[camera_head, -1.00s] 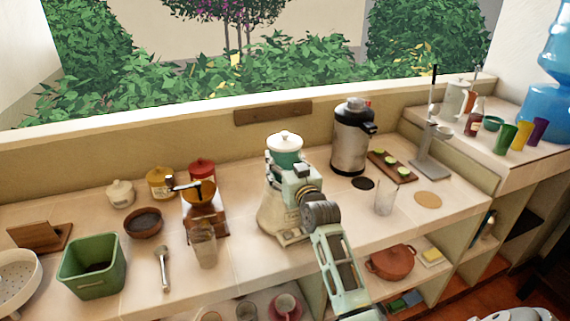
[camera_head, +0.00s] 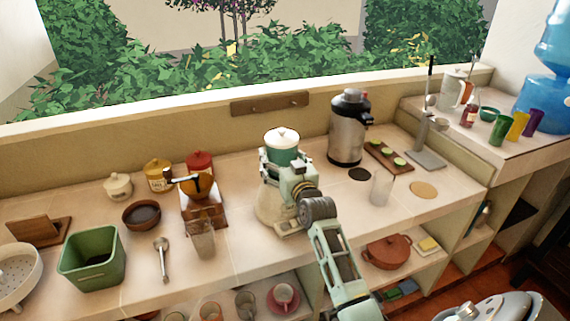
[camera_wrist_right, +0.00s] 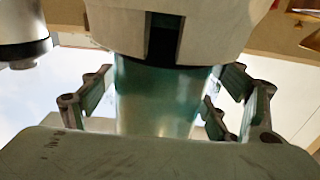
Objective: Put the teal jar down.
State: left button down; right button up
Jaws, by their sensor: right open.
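The teal jar (camera_head: 283,148) has a white lid and is upright, above a cream-coloured base (camera_head: 272,207) on the counter. My right gripper (camera_head: 284,160) is open, with its fingers on either side of the jar. The right wrist view shows the teal jar (camera_wrist_right: 160,98) between the spread fingers, with gaps at its sides. The gripper and wrist hide the jar's lower part in the head view, so I cannot tell what its bottom touches. My left gripper is not in view.
A metal urn (camera_head: 348,128) stands right of the jar, with a clear glass (camera_head: 381,188) in front of it. A wooden grinder (camera_head: 201,205) and a red-lidded jar (camera_head: 200,165) stand to the left. The counter between grinder and cream base has some free room.

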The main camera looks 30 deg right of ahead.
jog(key=shift+s+f, duration=0.2)
jog(key=shift+f, duration=0.1)
jog(key=b+v, duration=0.2)
jog(key=v, duration=0.4)
jog(key=shift+s+r+b, duration=0.2)
jog(key=shift+s+b, duration=0.1)
jog(key=shift+s, duration=0.1)
jog(key=shift+o, duration=0.5)
jog(key=shift+s+a, duration=0.1)
jog(key=shift+s, duration=0.05)
jog(key=shift+w+d+r+b, duration=0.6)
jog(key=shift+r+b, duration=0.15)
jog(key=shift+r, duration=0.1)
jog(key=shift+w, duration=0.65)
jog(key=x, duration=0.1)
jog(key=p+x, duration=0.2)
jog(key=x, duration=0.1)
jog(key=shift+w+a, duration=0.1)
jog(key=shift+a, duration=0.25)
jog(key=shift+w+d+f, duration=0.1)
jog(key=shift+w+d, duration=0.05)
jog(key=shift+w, duration=0.35)
jog(key=shift+s, duration=0.1)
jog(key=shift+c, duration=0.3)
